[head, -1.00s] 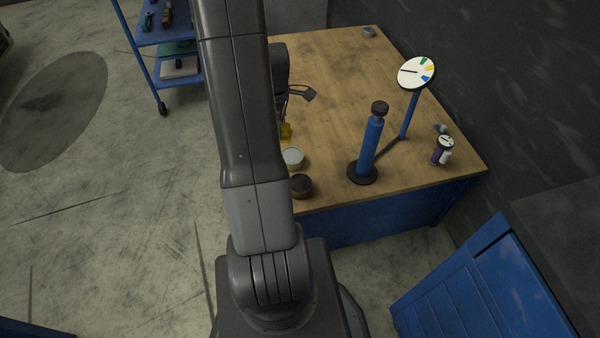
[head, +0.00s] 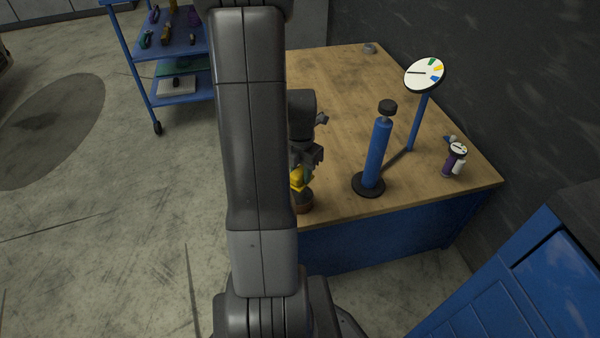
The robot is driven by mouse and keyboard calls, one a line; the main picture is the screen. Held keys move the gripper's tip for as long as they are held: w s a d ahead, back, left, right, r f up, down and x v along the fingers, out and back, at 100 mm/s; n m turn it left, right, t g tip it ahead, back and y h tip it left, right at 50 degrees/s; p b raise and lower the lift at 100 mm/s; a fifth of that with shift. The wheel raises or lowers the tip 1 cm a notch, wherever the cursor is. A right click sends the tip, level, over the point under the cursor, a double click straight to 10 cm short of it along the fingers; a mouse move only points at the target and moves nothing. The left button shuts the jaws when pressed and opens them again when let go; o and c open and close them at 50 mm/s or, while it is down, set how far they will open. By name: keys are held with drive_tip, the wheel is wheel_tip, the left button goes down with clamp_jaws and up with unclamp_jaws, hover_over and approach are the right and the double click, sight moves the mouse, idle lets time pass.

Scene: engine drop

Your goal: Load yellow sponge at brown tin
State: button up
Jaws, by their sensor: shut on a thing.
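The yellow sponge (head: 298,178) is in the jaws of my gripper (head: 302,170), which is shut on it. The sponge shows just above the brown tin (head: 304,206) at the table's near left edge. It overlaps the tin's top in the picture, so I cannot tell whether it touches the tin or is inside. My arm hides the left side of both, and the tin's opening is mostly covered.
A blue cylinder on a black round base (head: 368,187) stands to the right on the wooden table (head: 335,75). Behind it is a dial on a blue post (head: 425,74). A small purple-and-white item (head: 454,160) is near the right edge.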

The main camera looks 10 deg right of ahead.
sight(300, 195)
drive_tip(key=shift+f+b, duration=2.05)
drive_tip(key=shift+f, duration=0.75)
drive_tip(key=shift+f+b, duration=0.35)
drive_tip(key=shift+f, duration=0.2)
drive_tip(key=shift+r, duration=0.1)
drive_tip(key=shift+r+p, duration=2.9)
drive_tip(key=shift+r, duration=0.6)
